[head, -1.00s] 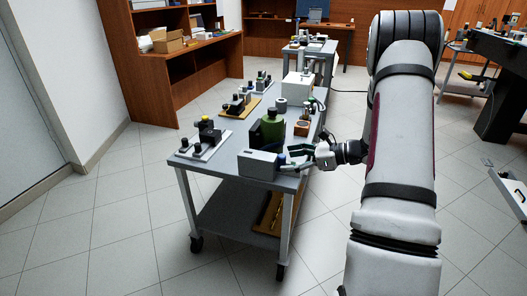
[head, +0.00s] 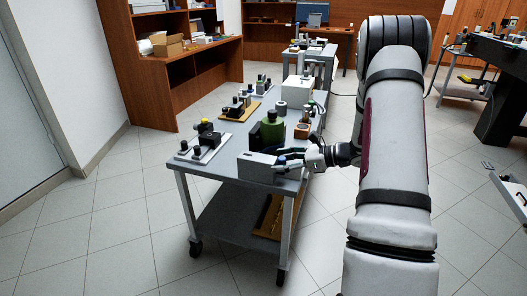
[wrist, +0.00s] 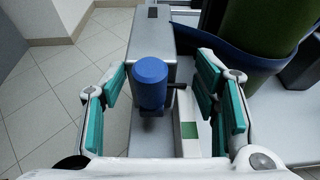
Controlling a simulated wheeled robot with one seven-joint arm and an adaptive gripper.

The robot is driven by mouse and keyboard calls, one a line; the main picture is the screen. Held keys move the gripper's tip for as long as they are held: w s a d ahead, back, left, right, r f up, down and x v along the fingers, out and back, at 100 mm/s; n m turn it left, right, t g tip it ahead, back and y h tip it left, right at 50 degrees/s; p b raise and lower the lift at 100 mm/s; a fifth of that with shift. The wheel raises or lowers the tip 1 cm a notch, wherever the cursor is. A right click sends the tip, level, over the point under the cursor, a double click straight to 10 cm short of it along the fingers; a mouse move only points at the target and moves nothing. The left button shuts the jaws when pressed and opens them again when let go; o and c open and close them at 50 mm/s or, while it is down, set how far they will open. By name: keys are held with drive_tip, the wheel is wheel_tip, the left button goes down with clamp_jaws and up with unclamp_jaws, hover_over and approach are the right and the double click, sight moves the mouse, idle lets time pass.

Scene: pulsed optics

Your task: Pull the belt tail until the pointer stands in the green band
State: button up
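In the wrist view a blue belt (wrist: 222,48) wraps the lower part of a green cylinder (wrist: 268,28); the cylinder also shows in the head view (head: 272,131). A blue rounded piece (wrist: 150,82) stands at the near end of a grey box (wrist: 151,42); I cannot tell whether it is the belt's tail. A pale strip beside it bears a green band (wrist: 189,131). A small dark piece near the strip's far end may be the pointer, apart from the band. My gripper (wrist: 158,105) is open, its teal-padded fingers either side of the blue piece, with gaps showing.
The grey box (head: 256,167) sits at the near corner of a wheeled cart (head: 215,172). Several small fixtures stand farther along the cart, including a plate with black knobs (head: 201,150) at left. Floor is clear left of the cart.

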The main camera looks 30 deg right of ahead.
drive_tip(key=shift+s+a+f, duration=0.15)
drive_tip(key=shift+s+a, duration=0.05)
drive_tip(key=shift+a, duration=0.4)
drive_tip(key=shift+s+d, duration=0.7)
drive_tip(key=shift+s, duration=0.15)
clamp_jaws()
drive_tip(key=shift+s+d, duration=0.65)
drive_tip(key=shift+s, duration=0.25)
drive_tip(key=shift+p, duration=0.35)
drive_tip(key=o, duration=0.9)
unclamp_jaws()
drive_tip(key=shift+s, duration=0.1)
